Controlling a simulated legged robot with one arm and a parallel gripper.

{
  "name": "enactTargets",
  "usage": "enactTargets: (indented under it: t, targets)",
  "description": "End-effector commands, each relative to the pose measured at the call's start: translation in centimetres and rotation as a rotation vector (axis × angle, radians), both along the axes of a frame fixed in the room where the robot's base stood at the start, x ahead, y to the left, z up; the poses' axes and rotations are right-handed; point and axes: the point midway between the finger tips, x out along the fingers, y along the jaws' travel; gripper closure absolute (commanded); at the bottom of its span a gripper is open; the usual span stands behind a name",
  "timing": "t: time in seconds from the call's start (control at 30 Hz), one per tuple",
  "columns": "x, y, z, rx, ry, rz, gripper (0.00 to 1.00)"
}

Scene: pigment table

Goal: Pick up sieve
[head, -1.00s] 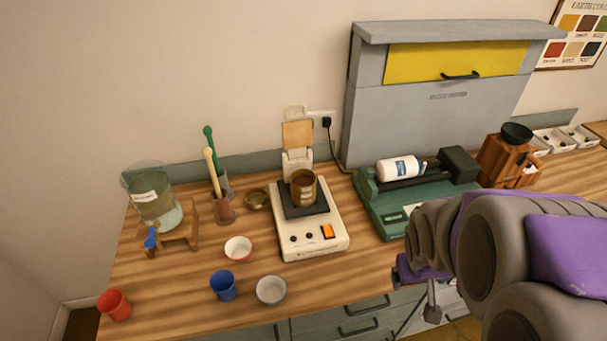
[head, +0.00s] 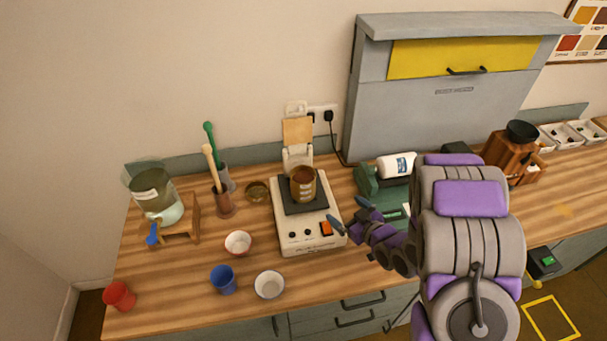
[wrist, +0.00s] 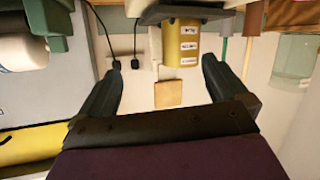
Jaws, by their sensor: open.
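A brown-gold labelled can (head: 303,185) with an open top stands on the black plate of a white device (head: 311,237). I cannot tell for sure which of the two is the sieve. My gripper (head: 349,212) is open and empty, at the right side of the white device, apart from the can. In the wrist view, which appears upside down, the can (wrist: 183,45) shows several labels beyond the open fingers (wrist: 163,68). The brass dish is not clear there.
A green roller machine (head: 368,180) bearing a white bottle (head: 397,165) is partly behind my arm. A tan flap (head: 297,131) stands up behind the can. Cups (head: 223,280), bowls (head: 269,284), pestles (head: 212,165) and a glass tank (head: 155,195) stand left.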

Motion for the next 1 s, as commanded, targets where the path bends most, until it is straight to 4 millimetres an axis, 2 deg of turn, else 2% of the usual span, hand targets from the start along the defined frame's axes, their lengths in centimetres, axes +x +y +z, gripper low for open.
enactTargets:
  t: [0.13,0.37,0.77,1.0]
  targets:
    - [-1.1,2.1,0.6,0.161,-0.075,0.037,0.00]
    - [-1.9,3.2,1.5,0.277,-0.134,0.051,0.00]
    - [0.8,5.4,0.9,0.276,-0.134,0.057,0.00]
    - [2.1,6.4,1.1,0.278,-0.139,0.055,0.00]
